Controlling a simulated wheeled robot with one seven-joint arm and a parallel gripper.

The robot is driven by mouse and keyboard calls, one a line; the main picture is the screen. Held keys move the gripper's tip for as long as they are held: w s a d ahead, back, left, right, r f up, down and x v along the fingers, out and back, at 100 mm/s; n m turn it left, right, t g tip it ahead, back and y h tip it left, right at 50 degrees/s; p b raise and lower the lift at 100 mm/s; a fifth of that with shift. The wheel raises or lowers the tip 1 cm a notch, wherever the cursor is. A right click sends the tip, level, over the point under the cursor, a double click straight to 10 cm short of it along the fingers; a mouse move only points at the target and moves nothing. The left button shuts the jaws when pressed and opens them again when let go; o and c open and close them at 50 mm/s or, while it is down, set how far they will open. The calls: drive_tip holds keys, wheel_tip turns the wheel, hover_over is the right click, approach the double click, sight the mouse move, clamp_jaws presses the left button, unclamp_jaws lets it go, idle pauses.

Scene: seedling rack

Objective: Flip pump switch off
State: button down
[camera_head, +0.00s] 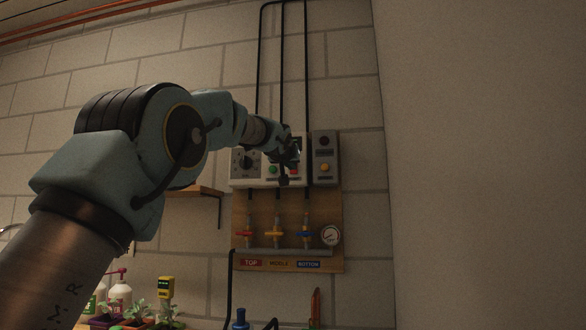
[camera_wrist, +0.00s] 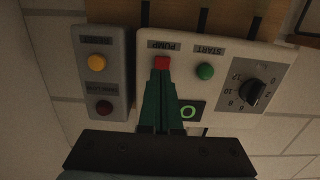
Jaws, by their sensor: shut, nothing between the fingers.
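The white control panel (camera_wrist: 222,48) is on the wall and appears upside down in the wrist view. The red pump switch (camera_wrist: 162,62) sits beside the inverted PUMP label. My gripper (camera_wrist: 161,74) is shut and empty, its green fingertips right at the red switch; I cannot tell whether they touch it. In the head view my gripper (camera_head: 286,170) is in front of the panel (camera_head: 240,183) and hides part of it. The switch's lever position is not clear.
A grey box (camera_wrist: 101,72) with amber and dark red lamps is alongside. Below are coloured valves (camera_head: 275,234) and a gauge (camera_head: 330,235).

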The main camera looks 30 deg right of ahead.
drive_tip(key=b+v, duration=0.4)
drive_tip(key=v, duration=0.7)
drive_tip(key=shift+b, duration=0.35)
